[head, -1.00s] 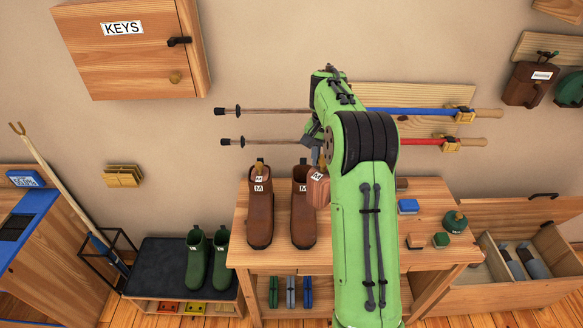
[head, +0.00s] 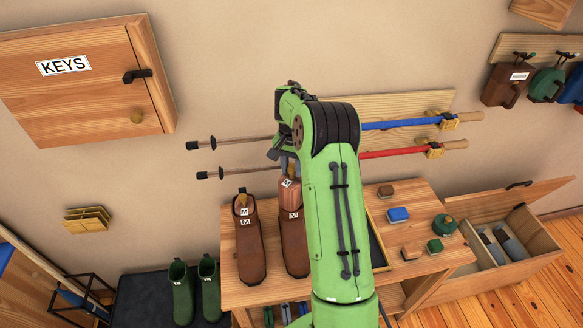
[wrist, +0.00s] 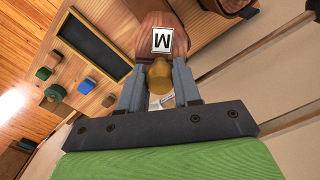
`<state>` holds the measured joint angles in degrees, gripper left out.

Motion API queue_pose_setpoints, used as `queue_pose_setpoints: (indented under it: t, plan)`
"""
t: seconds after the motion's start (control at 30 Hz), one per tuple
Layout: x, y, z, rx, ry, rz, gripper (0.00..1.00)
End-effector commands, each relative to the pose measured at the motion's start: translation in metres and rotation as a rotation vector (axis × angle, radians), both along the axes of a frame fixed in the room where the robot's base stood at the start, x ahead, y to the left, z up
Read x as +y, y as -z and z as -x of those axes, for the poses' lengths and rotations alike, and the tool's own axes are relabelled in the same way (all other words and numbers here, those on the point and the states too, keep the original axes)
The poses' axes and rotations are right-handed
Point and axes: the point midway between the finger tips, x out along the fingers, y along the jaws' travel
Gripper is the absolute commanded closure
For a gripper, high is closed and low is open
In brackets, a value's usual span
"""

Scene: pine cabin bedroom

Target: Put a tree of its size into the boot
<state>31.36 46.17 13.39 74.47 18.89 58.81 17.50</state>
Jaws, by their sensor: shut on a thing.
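A brown boot tree marked M (head: 290,193) hangs from my gripper (head: 284,158), which is shut on its wooden knob (wrist: 159,76). In the head view its lower end lines up with the opening of the right brown boot (head: 294,245), also marked M; I cannot tell whether it is inside. The left brown boot (head: 250,255), marked M, stands beside it with another M tree (head: 243,203) in its top. Both boots are upright on the wooden bench. My arm hides part of the bench right of the boots.
On the bench (head: 424,188) right of my arm lie a blue brush (head: 398,214), small blocks and a green round tin (head: 445,223). Two poles (head: 420,122) hang on the wall behind. Green boots (head: 181,290) stand at lower left. An open drawer box (head: 540,240) is at right.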

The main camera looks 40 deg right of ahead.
Motion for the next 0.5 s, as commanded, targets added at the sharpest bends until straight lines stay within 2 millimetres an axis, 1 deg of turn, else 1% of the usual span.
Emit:
queue_pose_setpoints:
  t: [0.23, 0.5]
  plan:
    - [0.0, 0.001, 0.0, -0.002, 0.0, 0.001, 1.0]
    - [0.0, 0.01, 0.0, -0.001, 0.0, 0.0, 1.0]
